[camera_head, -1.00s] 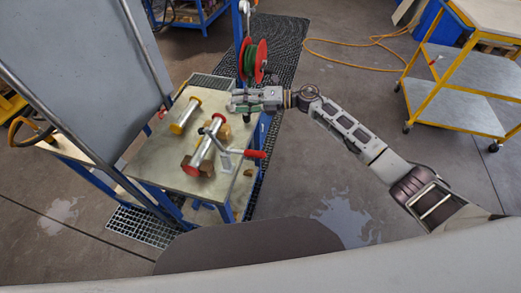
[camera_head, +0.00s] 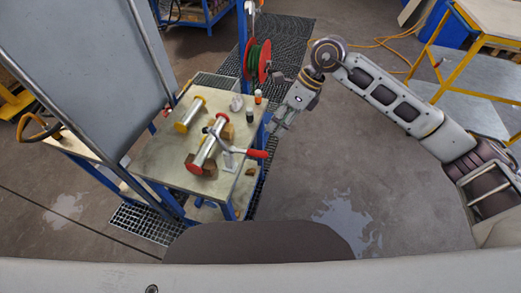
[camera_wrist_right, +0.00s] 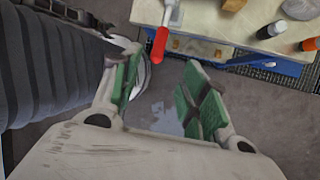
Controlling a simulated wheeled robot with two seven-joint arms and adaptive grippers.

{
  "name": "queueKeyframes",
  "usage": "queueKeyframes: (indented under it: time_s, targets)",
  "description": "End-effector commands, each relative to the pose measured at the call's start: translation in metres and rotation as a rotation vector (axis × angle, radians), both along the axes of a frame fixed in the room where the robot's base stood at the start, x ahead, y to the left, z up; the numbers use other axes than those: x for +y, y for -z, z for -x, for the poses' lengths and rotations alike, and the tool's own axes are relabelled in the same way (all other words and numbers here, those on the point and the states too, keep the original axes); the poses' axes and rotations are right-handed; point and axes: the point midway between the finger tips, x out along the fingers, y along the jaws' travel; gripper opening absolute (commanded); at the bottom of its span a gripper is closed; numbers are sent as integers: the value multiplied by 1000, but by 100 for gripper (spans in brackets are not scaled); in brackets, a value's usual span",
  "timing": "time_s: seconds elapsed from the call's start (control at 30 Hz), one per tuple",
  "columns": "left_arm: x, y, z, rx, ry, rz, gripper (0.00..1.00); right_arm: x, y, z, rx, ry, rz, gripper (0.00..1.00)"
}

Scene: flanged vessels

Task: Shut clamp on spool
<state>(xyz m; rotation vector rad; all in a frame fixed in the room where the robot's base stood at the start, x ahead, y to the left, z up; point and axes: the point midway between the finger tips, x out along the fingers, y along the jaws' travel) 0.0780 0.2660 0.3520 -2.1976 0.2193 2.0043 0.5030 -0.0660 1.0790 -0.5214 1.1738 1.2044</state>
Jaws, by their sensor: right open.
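A steel spool (camera_head: 208,148) with a red flange at its near end lies on wooden blocks on the metal table. A clamp (camera_head: 230,150) stands beside it, with a bar reaching over the spool and a red handle (camera_head: 257,153) pointing right, toward the table edge. I cannot tell whether the clamp presses on the spool. The red handle also shows in the right wrist view (camera_wrist_right: 160,43), ahead of the fingers. My right gripper (camera_head: 278,126) is open and empty, off the table's right edge, apart from the handle. Its green-padded fingers (camera_wrist_right: 160,95) are spread. My left gripper is out of view.
A second spool with yellow flanges (camera_head: 190,115) lies further back on the table (camera_head: 160,167). Small bottles (camera_head: 258,97) stand near the back right corner. A blue post with red and green reels (camera_head: 258,60) rises behind. Floor right of the table is clear.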

Motion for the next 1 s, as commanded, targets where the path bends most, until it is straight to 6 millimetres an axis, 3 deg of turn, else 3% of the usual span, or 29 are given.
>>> queueKeyframes:
  time_s: [0.47,1.0]
  targets:
    - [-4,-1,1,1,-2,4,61,4,7,1,4,1,-3,44]
    - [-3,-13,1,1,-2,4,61,32,62,6,6,2,-5,44]
